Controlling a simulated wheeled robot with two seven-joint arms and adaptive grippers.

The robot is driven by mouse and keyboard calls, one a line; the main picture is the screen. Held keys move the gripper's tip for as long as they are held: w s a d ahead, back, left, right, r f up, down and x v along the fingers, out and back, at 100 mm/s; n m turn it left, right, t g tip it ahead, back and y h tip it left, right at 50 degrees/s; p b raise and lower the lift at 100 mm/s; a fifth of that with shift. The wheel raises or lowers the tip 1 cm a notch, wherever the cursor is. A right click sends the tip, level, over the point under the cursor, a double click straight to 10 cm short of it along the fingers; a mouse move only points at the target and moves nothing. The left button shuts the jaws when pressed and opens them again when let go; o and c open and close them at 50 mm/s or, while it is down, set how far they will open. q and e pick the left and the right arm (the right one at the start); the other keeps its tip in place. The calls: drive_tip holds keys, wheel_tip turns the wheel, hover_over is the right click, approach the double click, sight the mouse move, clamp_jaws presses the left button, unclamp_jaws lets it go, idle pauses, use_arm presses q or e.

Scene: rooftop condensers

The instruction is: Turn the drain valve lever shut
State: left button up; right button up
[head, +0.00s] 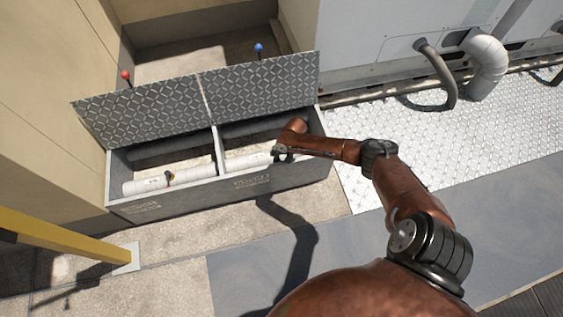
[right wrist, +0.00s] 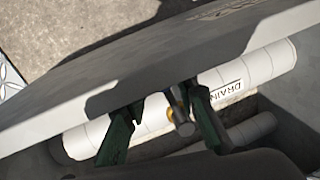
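The drain pipe (right wrist: 262,66) is a pale wrapped pipe labelled "DRAIN" in the right wrist view. A small valve with a grey rounded end and a brass-yellow part (right wrist: 181,118) stands out from it. My right gripper (right wrist: 160,99) is open, with its dark green fingers on either side of the valve part. The right finger is close to it; I cannot tell whether they touch. In the head view my right gripper (head: 283,152) reaches into the right compartment of the box, hiding the valve there. My left gripper is not in view.
The grey box (head: 225,188) has two compartments and raised tread-plate lids (head: 262,87). The left compartment holds another labelled pipe with a small valve (head: 169,178). Red (head: 126,75) and blue (head: 259,48) knobs stand behind the lids. A yellow rail (head: 60,234) is at left.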

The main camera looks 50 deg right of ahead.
drive_tip(key=o, duration=0.3)
wheel_tip(320, 180, up, 12)
drive_tip(key=s+d, duration=0.1)
drive_tip(key=shift+s+d+f, duration=0.15)
drive_tip(key=shift+s+d, duration=0.15)
drive_tip(key=shift+d, duration=0.1)
idle(0.6)
